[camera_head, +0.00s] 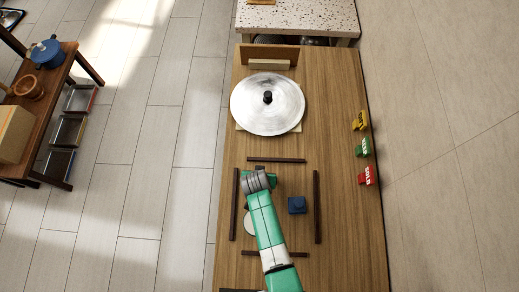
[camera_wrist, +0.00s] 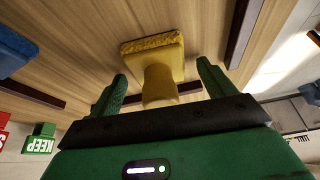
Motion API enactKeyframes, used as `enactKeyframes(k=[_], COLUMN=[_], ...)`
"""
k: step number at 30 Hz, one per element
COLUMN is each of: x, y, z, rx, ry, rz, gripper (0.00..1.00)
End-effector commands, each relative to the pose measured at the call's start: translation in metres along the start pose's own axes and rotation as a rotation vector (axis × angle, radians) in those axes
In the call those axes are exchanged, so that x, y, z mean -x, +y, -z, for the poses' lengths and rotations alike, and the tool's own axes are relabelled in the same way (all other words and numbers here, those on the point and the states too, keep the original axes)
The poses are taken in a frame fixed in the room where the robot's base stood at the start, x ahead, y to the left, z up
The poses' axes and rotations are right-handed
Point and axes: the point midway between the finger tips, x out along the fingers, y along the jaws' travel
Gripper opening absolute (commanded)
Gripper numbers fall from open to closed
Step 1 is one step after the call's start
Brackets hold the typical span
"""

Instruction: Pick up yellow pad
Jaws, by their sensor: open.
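The yellow pad (camera_wrist: 153,45) shows in the wrist view, a square block with a rough face and a stubby round handle (camera_wrist: 158,84) pointing toward my gripper. My gripper (camera_wrist: 160,74) is open, with one green finger on each side of the handle. A gap shows on both sides, and nothing is gripped. In the head view my arm covers the spot and I cannot make out the yellow pad there.
A blue pad (camera_head: 297,205) sits right of my arm on the wooden table (camera_head: 345,255). Dark strips (camera_head: 317,207) frame this area. A large metal lid (camera_head: 285,105) lies farther back. Yellow, green and red signs (camera_head: 366,177) stand along the right edge.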

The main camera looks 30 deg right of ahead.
Motion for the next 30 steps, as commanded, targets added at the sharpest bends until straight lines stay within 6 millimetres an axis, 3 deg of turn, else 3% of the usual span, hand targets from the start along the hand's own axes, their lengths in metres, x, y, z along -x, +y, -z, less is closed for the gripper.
enactKeyframes(k=[6, 14, 23, 30], x=[-0.001, -0.001, 0.002, 0.026], y=[0.000, 0.000, 0.000, 0.000], z=[0.001, 0.001, 0.002, 0.012], rx=[0.000, 0.000, -0.001, -0.001], ry=[0.001, 0.001, 0.001, 0.003], rz=[0.000, 0.000, 0.000, 0.001], gripper=[0.82, 0.33, 0.33, 0.33])
